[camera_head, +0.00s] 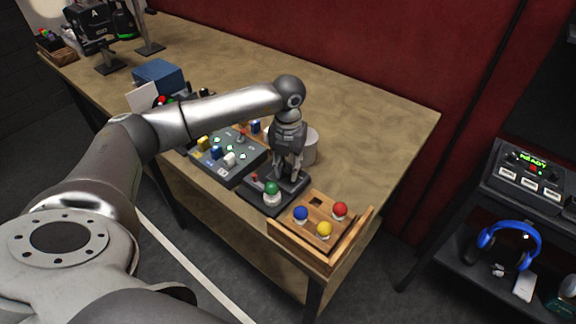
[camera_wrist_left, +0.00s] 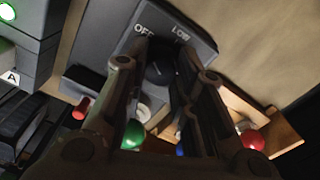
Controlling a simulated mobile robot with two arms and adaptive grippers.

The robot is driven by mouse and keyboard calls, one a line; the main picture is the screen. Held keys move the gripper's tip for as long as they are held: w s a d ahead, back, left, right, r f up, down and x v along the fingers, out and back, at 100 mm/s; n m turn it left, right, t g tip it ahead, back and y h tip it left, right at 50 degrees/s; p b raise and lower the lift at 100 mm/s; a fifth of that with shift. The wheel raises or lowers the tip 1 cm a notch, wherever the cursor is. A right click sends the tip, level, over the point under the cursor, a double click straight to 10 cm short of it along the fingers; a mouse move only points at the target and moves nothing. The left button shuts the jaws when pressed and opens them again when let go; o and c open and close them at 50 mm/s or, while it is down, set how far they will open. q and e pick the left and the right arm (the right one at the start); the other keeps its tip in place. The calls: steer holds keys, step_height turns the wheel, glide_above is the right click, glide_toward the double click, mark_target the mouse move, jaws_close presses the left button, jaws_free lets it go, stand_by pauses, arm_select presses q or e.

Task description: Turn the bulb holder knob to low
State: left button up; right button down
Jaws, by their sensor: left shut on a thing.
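The bulb holder (camera_head: 258,194) is a dark box near the table's front edge, with a green bulb (camera_head: 272,188) standing on it. In the left wrist view, the green bulb (camera_wrist_left: 132,135) is below the gripper, and the holder's panel (camera_wrist_left: 200,38) carries the labels OFF and LOW. My left gripper (camera_head: 288,178) reaches down onto the holder behind the bulb. In the left wrist view its fingers (camera_wrist_left: 166,72) are shut on the dark round knob (camera_wrist_left: 158,76). The fingers partly hide the knob, and I cannot tell which label it points to. My right gripper is out of view.
A wooden tray (camera_head: 318,250) with blue, yellow and red bulbs stands right beside the holder. A grey button panel (camera_head: 232,173) is on its left, and a pale cylinder (camera_head: 310,146) is behind the gripper. The table's back right (camera_head: 380,120) is clear.

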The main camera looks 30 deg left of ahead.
arm_select(q)
steer(key=shift+f+m+b, duration=0.1)
steer(key=shift+m+b, duration=0.55)
steer(key=shift+m, duration=0.05)
steer(key=m+b, duration=0.3)
steer(key=m, duration=0.1)
steer(key=m+b, duration=0.1)
steer(key=m, duration=0.2)
steer(key=shift+m+b, duration=0.3)
steer(key=shift+b, duration=0.05)
steer(key=shift+m+b, duration=0.6)
steer(key=shift+m, duration=0.7)
steer(key=o, duration=1.1)
steer(key=shift+c, duration=0.2)
